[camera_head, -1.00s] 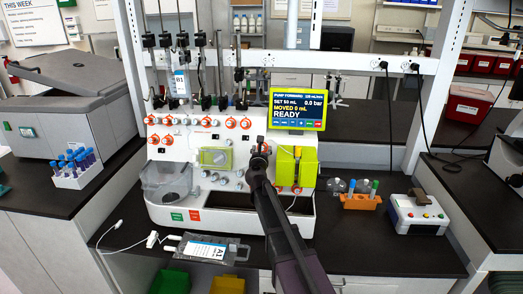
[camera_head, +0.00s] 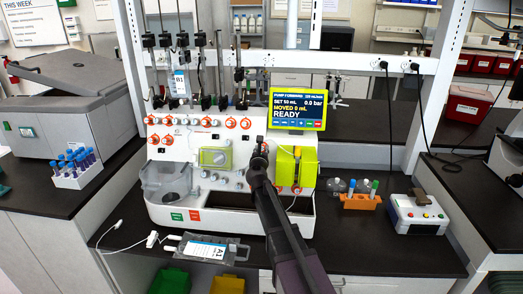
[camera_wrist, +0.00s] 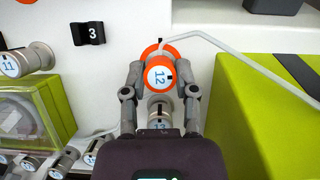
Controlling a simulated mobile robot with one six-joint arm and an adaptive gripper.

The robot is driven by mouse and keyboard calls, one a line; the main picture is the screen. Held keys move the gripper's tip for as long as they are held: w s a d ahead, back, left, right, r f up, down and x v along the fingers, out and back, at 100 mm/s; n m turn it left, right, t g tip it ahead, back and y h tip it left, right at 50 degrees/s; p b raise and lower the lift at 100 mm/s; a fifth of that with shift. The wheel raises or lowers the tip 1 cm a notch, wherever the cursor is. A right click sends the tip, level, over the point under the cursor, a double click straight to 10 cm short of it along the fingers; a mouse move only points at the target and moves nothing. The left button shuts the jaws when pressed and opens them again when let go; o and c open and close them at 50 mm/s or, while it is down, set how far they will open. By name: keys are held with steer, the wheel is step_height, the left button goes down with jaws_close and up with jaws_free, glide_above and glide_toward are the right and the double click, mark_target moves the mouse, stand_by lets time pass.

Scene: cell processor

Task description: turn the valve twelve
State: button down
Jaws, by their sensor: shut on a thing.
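Valve twelve (camera_wrist: 160,76) is an orange-rimmed knob with a white face marked 12, in the upper middle of the wrist view. My gripper (camera_wrist: 160,82) has one finger on each side of this knob and is shut on it. In the head view my gripper (camera_head: 259,152) reaches the right part of the white cell processor (camera_head: 230,205) front, and my arm hides the valve there.
Knob 13 (camera_wrist: 159,124) sits just below, between my fingers, and knob 11 (camera_wrist: 27,60) is at the left. A green block (camera_wrist: 265,105) stands close on the right, with a pale tube (camera_wrist: 235,48) passing above it. The processor's screen (camera_head: 298,105) reads READY.

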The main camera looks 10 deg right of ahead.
steer(key=shift+n, duration=0.4)
steer(key=shift+w+n+y, duration=0.1)
steer(key=shift+n+y, duration=0.9)
steer(key=shift+n, duration=0.6)
steer(key=shift+n+y+p, duration=0.5)
steer(key=shift+n+y, duration=0.2)
steer(key=shift+n, duration=1)
steer(key=shift+c, duration=2)
jaws_free()
steer(key=shift+m+h+b, duration=0.35)
steer(key=shift+m+h, duration=0.35)
steer(key=shift+m, duration=1.1)
